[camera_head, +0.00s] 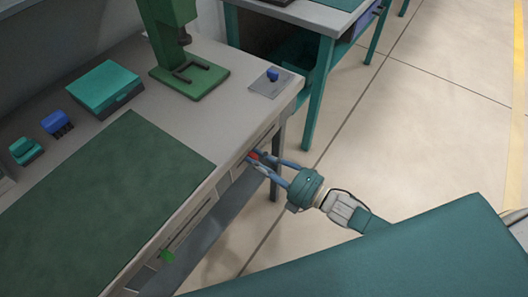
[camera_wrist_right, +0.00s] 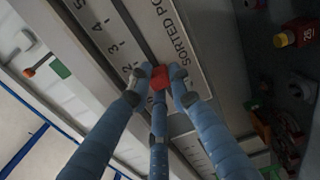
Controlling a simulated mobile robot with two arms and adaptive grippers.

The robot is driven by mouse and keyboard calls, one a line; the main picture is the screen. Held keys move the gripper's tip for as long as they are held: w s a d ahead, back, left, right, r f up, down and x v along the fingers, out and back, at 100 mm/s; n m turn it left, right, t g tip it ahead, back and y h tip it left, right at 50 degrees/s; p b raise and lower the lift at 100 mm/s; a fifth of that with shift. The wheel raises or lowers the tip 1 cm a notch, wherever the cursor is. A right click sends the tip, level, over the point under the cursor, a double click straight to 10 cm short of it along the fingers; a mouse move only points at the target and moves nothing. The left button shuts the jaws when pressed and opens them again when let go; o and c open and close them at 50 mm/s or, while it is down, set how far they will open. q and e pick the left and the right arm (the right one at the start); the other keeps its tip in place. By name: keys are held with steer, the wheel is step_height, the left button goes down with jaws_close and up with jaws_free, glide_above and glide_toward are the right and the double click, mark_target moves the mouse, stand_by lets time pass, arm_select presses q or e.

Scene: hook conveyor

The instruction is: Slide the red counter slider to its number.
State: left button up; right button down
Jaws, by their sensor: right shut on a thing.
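The red counter slider (camera_wrist_right: 156,77) sits in a dark slot on the bench's front edge. My right gripper (camera_wrist_right: 157,74) is shut on it, with fingers on both sides. The slider also shows in the head view (camera_head: 253,156), partly hidden by the gripper (camera_head: 256,160). A printed scale (camera_wrist_right: 113,47) beside the slot shows 5, 4, 3 and 2. The slider is near the end past the 2; the fingers hide the scale there, so its exact number cannot be told. Lettering starting "SORTED PO" (camera_wrist_right: 175,30) runs along the other side. My left gripper is out of view.
The bench carries a green mat (camera_head: 105,175), a green press (camera_head: 175,50), a teal box (camera_head: 104,86) and a blue block (camera_head: 57,122). A green piece (camera_head: 166,256) is on the front edge nearer me. Open floor (camera_head: 400,120) lies right of the bench.

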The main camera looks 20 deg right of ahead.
steer(key=s+a, duration=0.2)
steer(key=shift+a+p, duration=0.3)
steer(key=shift+a, duration=0.05)
steer(key=shift+s+a, duration=0.15)
steer(key=c, duration=1.6)
jaws_free()
steer(key=shift+s+a, duration=0.1)
steer(key=shift+o, duration=0.2)
steer(key=shift+s+d, duration=0.15)
steer(key=shift+d, duration=0.1)
glide_toward(240, 164)
steer(key=v, duration=0.5)
steer(key=shift+s+d, duration=0.15)
steer(key=shift+s, duration=0.1)
